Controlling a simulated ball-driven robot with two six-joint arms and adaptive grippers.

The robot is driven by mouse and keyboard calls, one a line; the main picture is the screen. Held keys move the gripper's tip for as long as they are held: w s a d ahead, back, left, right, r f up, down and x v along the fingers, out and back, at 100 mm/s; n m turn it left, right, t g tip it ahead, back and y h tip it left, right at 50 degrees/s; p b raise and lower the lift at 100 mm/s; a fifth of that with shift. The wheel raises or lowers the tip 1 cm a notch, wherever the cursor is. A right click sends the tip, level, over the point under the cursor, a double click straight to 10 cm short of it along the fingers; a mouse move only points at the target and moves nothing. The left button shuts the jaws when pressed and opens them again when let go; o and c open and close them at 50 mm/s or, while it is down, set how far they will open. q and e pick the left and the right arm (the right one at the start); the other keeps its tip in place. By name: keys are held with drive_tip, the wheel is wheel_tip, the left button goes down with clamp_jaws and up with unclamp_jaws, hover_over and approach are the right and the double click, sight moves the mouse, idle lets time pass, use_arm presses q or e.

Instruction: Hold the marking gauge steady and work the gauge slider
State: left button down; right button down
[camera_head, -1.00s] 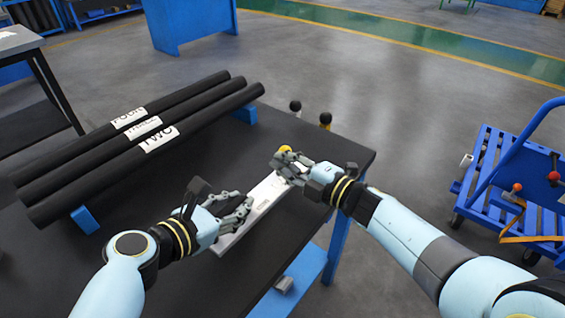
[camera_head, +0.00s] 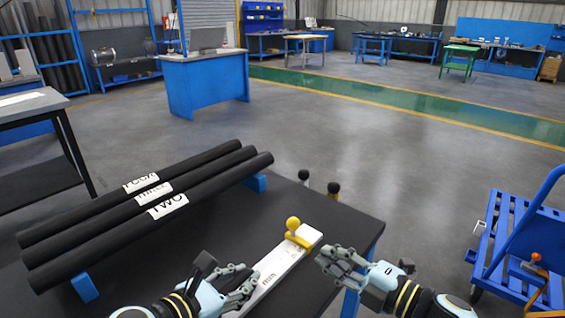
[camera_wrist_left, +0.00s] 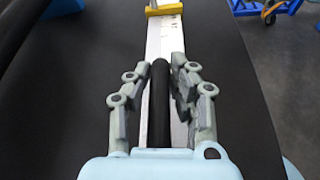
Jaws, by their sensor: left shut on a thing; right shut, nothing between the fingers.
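The marking gauge is a long white bar (camera_head: 270,275) lying on the black table. Its yellow slider (camera_head: 300,237), with a round yellow knob (camera_head: 293,223), sits near the far end of the bar. It also shows at the top of the left wrist view (camera_wrist_left: 164,9). My left gripper (camera_head: 245,284) is at the near part of the bar, shut on the gauge's black handle (camera_wrist_left: 158,110), seen between the fingers in the left wrist view. My right gripper (camera_head: 325,258) is shut and empty, right of the bar and apart from the slider.
Several black tubes with white labels (camera_head: 150,195) lie on blue supports at the table's left. A blue cart (camera_head: 515,250) stands at the right, off the table.

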use_arm(q)
drive_tip(key=c, duration=1.1)
unclamp_jaws()
